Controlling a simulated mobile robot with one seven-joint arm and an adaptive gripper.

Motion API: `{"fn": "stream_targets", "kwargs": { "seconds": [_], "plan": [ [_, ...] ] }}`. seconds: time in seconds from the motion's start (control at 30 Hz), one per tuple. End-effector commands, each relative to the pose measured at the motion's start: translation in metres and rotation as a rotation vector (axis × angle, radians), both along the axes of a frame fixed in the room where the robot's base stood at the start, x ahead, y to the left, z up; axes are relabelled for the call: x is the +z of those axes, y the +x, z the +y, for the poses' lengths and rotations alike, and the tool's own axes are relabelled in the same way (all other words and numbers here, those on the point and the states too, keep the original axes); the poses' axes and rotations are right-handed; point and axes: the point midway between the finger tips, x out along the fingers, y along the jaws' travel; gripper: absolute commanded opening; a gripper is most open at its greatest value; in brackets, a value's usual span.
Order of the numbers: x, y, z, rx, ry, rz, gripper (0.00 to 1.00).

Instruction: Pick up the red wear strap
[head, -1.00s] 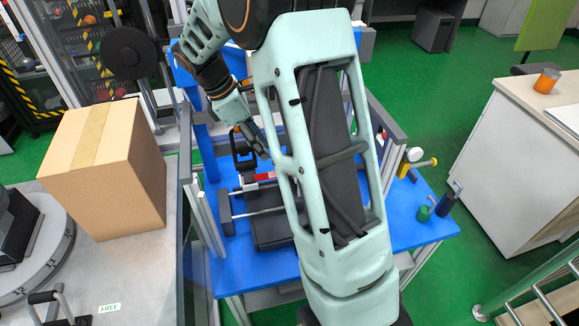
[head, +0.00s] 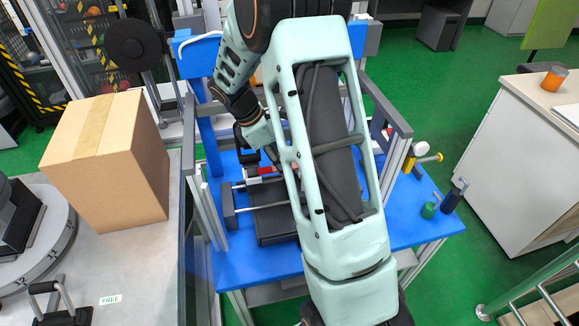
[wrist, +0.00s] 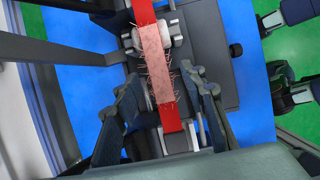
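The red wear strap (wrist: 155,65) runs top to bottom through the wrist view, with a pale, frayed middle section. It lies over a light roller-like part (wrist: 127,42) on a dark device. My gripper (wrist: 159,80) is open, one dark finger on each side of the strap, with visible gaps between both fingers and the strap. In the head view a small red piece of the strap (head: 265,171) shows on the device on the blue table (head: 250,262). There, my arm hides the fingertips and part of the device.
A cardboard box (head: 105,165) stands on the grey bench at left. Grey frame posts (head: 398,165) rise beside the blue table. A yellow-and-white tool (head: 418,157) and a green knob (head: 428,210) are at its right side. A white cabinet (head: 515,165) stands farther right.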

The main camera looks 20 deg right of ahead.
Motion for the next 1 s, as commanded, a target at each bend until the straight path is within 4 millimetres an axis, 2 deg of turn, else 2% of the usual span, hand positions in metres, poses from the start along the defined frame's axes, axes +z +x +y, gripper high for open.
{"fn": "stream_targets", "kwargs": {
  "seconds": [0.1,0.47,0.8,1.0],
  "plan": [
    [0.0,0.0,0.0,-0.001,0.0,0.0,0.38],
    [0.001,0.0,0.0,-0.001,0.0,0.0,0.0],
    [0.003,0.001,0.0,-0.001,0.0,-0.001,0.0],
    [0.022,0.001,0.0,-0.003,-0.001,-0.004,0.0]
  ]
}}
